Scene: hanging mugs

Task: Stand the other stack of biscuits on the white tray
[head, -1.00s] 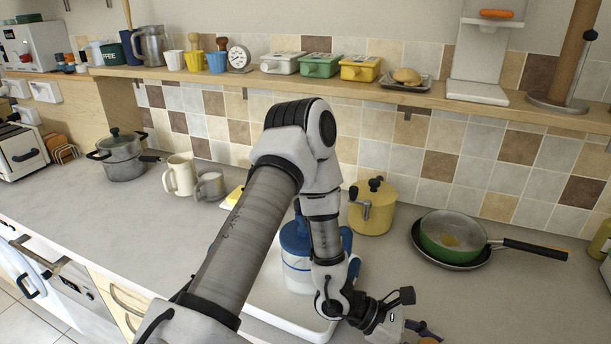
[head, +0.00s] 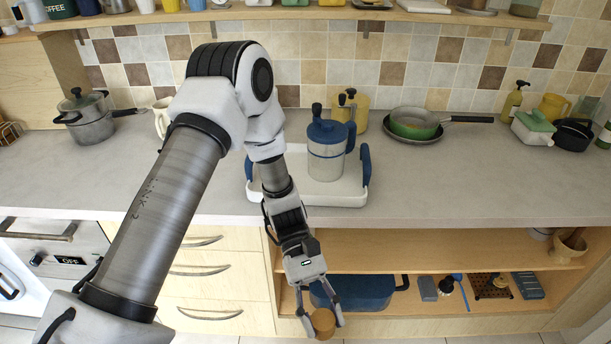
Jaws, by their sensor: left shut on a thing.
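My left gripper (head: 320,315) is shut on a short, round, brown stack of biscuits (head: 323,324). It holds the stack low, in front of the open lower shelf and below the counter's front edge. The fingers are on both sides of the stack. The white tray (head: 345,199) with blue handles lies on the counter, above and behind the gripper in the head view. A clear jar with a blue lid (head: 327,150) stands upright on the tray. My left arm hides the tray's left part. No other biscuit stack can be made out. My right gripper is not in view.
A yellow canister (head: 360,112) stands behind the tray. A green pan (head: 414,124) is to its right. A large blue container (head: 365,292) and small items stand on the lower shelf behind the gripper.

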